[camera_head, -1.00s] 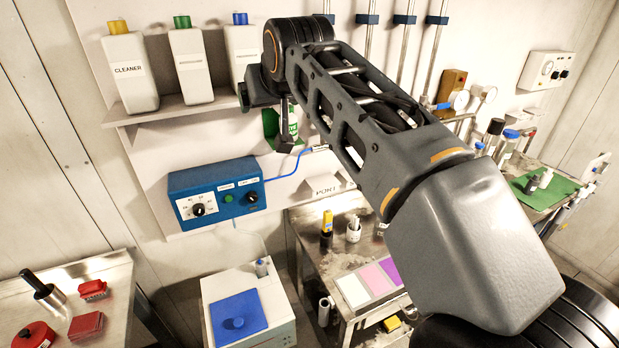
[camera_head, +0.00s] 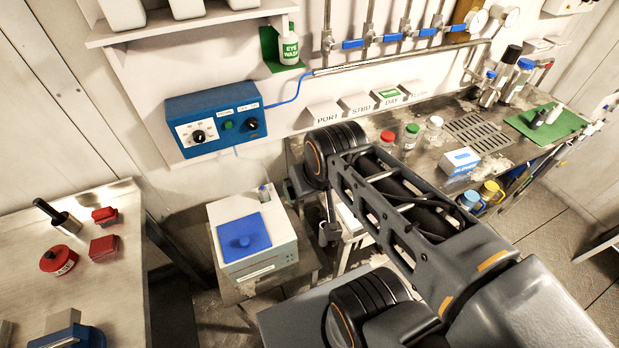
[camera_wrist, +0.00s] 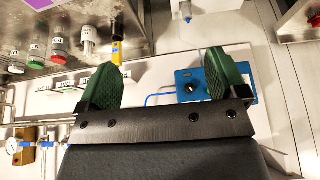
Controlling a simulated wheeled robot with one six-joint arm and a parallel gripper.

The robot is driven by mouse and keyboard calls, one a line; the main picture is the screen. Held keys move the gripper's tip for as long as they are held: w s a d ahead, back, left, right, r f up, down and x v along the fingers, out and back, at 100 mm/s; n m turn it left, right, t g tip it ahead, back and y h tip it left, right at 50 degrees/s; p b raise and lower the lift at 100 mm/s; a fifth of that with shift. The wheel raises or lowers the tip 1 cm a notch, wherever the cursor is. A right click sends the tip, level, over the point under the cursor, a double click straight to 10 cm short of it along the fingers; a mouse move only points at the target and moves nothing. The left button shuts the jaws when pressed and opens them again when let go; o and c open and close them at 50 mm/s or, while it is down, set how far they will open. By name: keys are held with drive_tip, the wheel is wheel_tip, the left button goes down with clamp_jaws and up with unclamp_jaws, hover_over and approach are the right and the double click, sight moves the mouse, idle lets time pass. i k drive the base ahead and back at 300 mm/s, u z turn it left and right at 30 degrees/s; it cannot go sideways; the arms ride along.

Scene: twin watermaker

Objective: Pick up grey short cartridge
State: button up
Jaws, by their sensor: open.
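My gripper (camera_wrist: 163,82) shows in the wrist view as two green-padded fingers set wide apart, with nothing between them. In the head view it is mostly hidden at the end of my arm, in front of the bench. I cannot pick out a grey short cartridge for certain. Two small dark and pale pieces (camera_head: 545,115) lie on the green mat (camera_head: 522,124) at the right of the bench, too small to identify. They are well away from my gripper.
A blue control box (camera_head: 215,117) is on the wall. A white machine (camera_head: 258,262) stands below. The left table (camera_head: 112,265) holds red items.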

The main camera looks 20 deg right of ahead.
sight(540, 117)
drive_tip(key=z, duration=0.5)
drive_tip(key=k, duration=1.25)
drive_tip(key=z, duration=1.3)
drive_tip(key=i, duration=0.65)
drive_tip(key=z, duration=0.8)
drive_tip(key=i, duration=3.35)
drive_tip(key=u, duration=3.2)
